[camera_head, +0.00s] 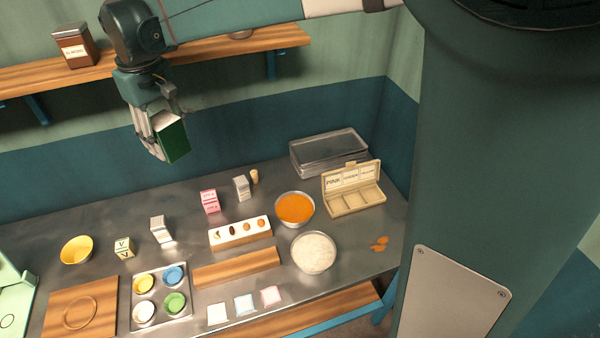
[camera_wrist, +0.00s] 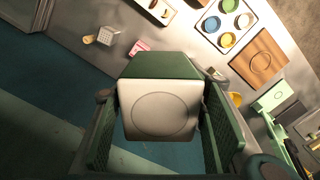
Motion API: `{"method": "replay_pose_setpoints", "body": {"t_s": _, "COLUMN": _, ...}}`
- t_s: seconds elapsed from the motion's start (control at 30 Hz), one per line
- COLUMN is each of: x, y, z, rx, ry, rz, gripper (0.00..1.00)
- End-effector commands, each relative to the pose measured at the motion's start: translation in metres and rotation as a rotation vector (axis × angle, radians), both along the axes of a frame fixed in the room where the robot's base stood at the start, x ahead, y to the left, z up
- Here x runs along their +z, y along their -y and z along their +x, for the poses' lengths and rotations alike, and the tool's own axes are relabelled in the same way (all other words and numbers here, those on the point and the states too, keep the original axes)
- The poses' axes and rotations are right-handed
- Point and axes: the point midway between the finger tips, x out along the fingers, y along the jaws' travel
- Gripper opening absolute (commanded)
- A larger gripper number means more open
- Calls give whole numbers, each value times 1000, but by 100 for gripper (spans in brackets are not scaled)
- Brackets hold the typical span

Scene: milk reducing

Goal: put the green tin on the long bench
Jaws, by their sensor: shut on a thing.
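The green tin (camera_head: 174,143) is held in my gripper (camera_head: 158,132), in the air above the back left part of the long grey metal bench (camera_head: 205,285) in the head view. Its green side and a pale end show there. In the wrist view the tin (camera_wrist: 160,65) sits between both fingers of my gripper (camera_wrist: 160,115), with its pale end, marked with a circle, facing the camera. My gripper is shut on it. The tin is clear of the bench top and tilted.
On the bench stand a yellow bowl (camera_head: 77,249), a pink carton (camera_head: 210,201), an orange-filled bowl (camera_head: 295,208), a white-filled bowl (camera_head: 313,251) and a lidded box (camera_head: 352,189). A wooden shelf (camera_head: 215,49) is behind my arm. Bare bench lies near the back left.

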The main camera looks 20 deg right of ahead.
Motion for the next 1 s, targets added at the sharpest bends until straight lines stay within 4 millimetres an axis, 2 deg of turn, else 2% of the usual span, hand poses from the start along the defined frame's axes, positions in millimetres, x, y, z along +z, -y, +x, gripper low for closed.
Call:
{"method": "replay_pose_setpoints", "body": {"t_s": 0.03, "x": -2, "y": 15, "z": 1, "rx": -11, "ry": 0, "rz": 0, "gripper": 23}}
{"method": "replay_pose_setpoints", "body": {"t_s": 0.2, "x": -17, "y": 58, "z": 4, "rx": -38, "ry": 0, "rz": 0, "gripper": 23}}
{"method": "replay_pose_setpoints", "body": {"t_s": 0.63, "x": -57, "y": 162, "z": 11, "rx": -124, "ry": 0, "rz": 0, "gripper": 23}}
{"method": "replay_pose_setpoints", "body": {"t_s": 1.0, "x": -89, "y": 248, "z": 5, "rx": -202, "ry": 0, "rz": 0, "gripper": 23}}
